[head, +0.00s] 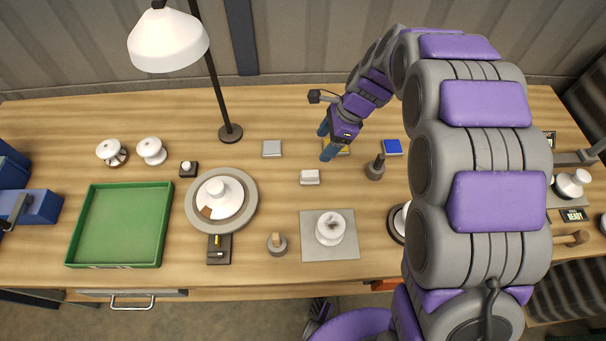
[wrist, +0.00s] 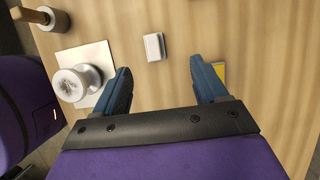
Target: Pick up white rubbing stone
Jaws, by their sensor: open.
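The white rubbing stone, a small white block (head: 310,177), lies on the wooden table near the middle. It also shows in the wrist view (wrist: 154,46), just beyond the gap between my fingertips and nearer the left finger. My gripper (head: 325,142) has blue fingers, spread apart and empty. In the head view it is above and slightly right of the block, over a yellow pad. In the wrist view my gripper (wrist: 160,68) is apart from the block, with bare table between the fingers.
A white insulator (head: 330,228) stands on a grey plate (head: 348,252) in front of the block. A light grey square pad (head: 272,148), a blue pad (head: 392,147) and a dark peg (head: 375,169) are nearby. A green tray (head: 118,225) and a round turntable (head: 249,202) are left.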

